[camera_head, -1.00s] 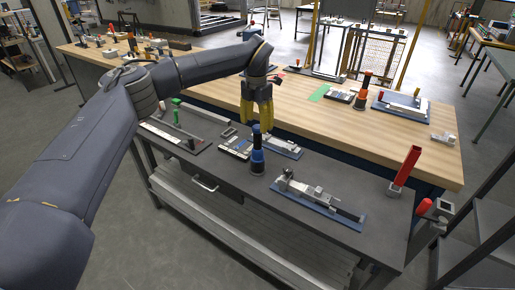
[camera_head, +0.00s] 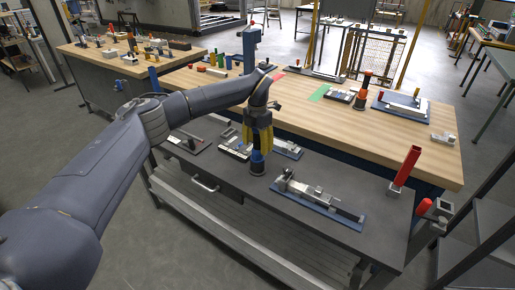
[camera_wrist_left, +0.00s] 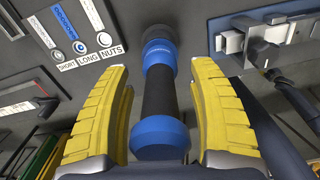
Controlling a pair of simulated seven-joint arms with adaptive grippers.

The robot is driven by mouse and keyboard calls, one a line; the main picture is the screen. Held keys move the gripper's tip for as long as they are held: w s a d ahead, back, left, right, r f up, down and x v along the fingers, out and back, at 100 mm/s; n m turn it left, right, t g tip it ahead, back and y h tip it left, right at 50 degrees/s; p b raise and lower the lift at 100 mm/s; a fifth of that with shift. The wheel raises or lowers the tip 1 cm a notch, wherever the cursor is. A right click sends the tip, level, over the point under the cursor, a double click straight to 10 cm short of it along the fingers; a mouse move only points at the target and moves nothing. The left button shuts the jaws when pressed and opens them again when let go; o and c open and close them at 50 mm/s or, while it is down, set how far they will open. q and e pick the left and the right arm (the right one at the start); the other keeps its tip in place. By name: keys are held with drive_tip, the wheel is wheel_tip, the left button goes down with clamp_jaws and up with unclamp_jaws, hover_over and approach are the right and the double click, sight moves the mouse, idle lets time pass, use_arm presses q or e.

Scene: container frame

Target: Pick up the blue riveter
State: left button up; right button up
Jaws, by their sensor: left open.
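The blue riveter (camera_head: 257,167), blue and black, stands upright on the dark grey bench top (camera_head: 225,180). My left gripper (camera_head: 259,148), with yellow fingers, comes down over its upper part, which is hidden in the head view. In the left wrist view the riveter (camera_wrist_left: 158,95) lies between the two yellow fingers of the gripper (camera_wrist_left: 160,78). A gap shows on each side of it, so the fingers are open and apart from it. My right gripper is not in view.
A blue tray with a metal fixture (camera_head: 318,197) lies right of the riveter, and another fixture (camera_head: 287,149) is close behind it. A label board (camera_wrist_left: 85,30) is beside it. A red upright tool (camera_head: 405,168) stands at the right. A wooden bench (camera_head: 330,119) is behind.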

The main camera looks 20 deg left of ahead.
use_arm(q)
drive_tip(key=shift+f, duration=0.25)
clamp_jaws()
idle(0.4)
